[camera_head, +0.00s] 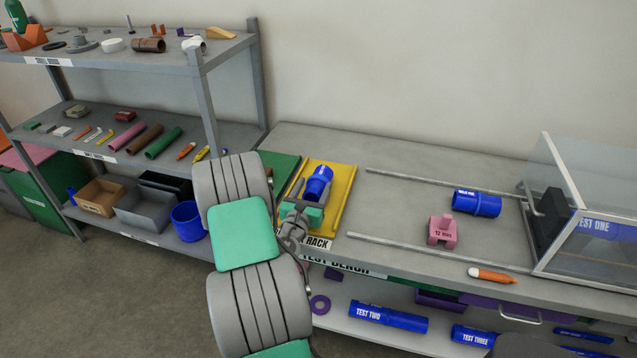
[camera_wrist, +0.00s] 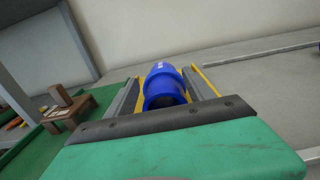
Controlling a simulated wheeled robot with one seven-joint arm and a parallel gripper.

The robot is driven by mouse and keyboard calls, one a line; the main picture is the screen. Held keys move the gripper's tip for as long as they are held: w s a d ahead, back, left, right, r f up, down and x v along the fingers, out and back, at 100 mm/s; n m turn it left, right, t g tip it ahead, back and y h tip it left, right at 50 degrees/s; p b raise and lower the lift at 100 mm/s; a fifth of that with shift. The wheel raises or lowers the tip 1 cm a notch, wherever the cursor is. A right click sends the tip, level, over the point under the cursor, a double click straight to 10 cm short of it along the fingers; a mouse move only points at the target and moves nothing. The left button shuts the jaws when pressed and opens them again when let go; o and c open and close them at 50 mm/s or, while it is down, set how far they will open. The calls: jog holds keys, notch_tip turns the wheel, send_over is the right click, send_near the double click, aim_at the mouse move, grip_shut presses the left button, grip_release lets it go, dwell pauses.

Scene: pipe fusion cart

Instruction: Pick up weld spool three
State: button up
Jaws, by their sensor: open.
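A short blue pipe spool (camera_head: 320,178) with a thicker collar lies tilted on the yellow rack (camera_head: 345,205). The white marking on it is too small to read, so I cannot tell if it is weld spool three. My gripper (camera_head: 312,207) is at the near end of this spool and partly hides it. In the wrist view, the open fingers (camera_wrist: 165,88) stand on either side of the spool (camera_wrist: 164,88). I cannot tell whether they touch it. A similar blue spool (camera_head: 477,203) with a white label lies on the bench to the right.
A pink 12 mm block (camera_head: 442,231) and an orange marker (camera_head: 492,275) are on the bench (camera_head: 400,250). Metal rails (camera_head: 440,185) and a clear-walled box (camera_head: 590,225) are to the right. Blue test pipes (camera_head: 388,318) lie on the lower shelf.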

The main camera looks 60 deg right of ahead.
aim_at(318, 180)
jog(key=d, duration=0.1)
jog(key=d+p, duration=0.1)
jog(key=d, duration=0.2)
jog(key=shift+w+d+r+p, duration=0.2)
jog(key=shift+w+d+p, duration=0.05)
jog(key=shift+d+p, duration=0.1)
jog(key=shift+a, duration=0.15)
jog(key=c, duration=1.2)
jog(key=shift+f, duration=0.15)
grip_shut()
